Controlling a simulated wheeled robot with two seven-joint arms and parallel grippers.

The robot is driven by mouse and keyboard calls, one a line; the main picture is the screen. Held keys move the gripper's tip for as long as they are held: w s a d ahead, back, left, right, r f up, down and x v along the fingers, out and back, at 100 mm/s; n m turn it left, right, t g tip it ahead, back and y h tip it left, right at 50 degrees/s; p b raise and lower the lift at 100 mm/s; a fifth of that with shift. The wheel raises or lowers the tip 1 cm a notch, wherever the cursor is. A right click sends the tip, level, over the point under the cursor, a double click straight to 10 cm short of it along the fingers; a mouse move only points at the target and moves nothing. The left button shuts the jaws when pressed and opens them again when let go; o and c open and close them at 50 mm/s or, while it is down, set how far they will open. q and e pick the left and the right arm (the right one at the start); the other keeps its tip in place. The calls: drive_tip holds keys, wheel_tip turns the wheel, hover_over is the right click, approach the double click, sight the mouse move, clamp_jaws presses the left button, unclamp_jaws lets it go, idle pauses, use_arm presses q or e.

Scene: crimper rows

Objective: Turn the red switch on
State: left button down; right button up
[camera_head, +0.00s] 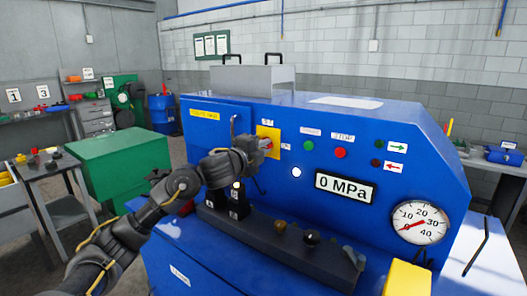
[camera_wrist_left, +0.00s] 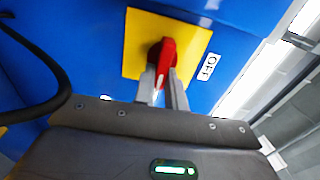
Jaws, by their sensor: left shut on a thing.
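The red switch (camera_wrist_left: 166,56) is a rotary handle on a yellow plate (camera_wrist_left: 140,36). The plate is on the front of the blue machine, and an "OFF" label (camera_wrist_left: 208,67) sits beside it. My left gripper (camera_wrist_left: 165,84) is shut on the red switch, its two fingers on either side of the handle. In the head view the left gripper (camera_head: 266,144) reaches the yellow plate (camera_head: 270,133) and covers much of it; only a little red shows there. My right gripper is not in view.
The blue machine (camera_head: 330,120) carries a pressure display (camera_head: 345,187) reading 0 MPa, a dial gauge (camera_head: 418,222) and several buttons. A dark rail with knobs (camera_head: 290,240) lies below my left gripper. A green cabinet (camera_head: 120,160) stands to the left. A black cable (camera_wrist_left: 45,60) curves beside the wrist.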

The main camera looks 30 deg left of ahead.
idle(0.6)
use_arm(q)
drive_tip(key=c, duration=1.4)
unclamp_jaws()
drive_tip(key=shift+c, duration=0.2)
drive_tip(key=s+a+b, duration=0.1)
drive_tip(key=s, duration=0.9)
drive_tip(key=shift+s+a, duration=0.3)
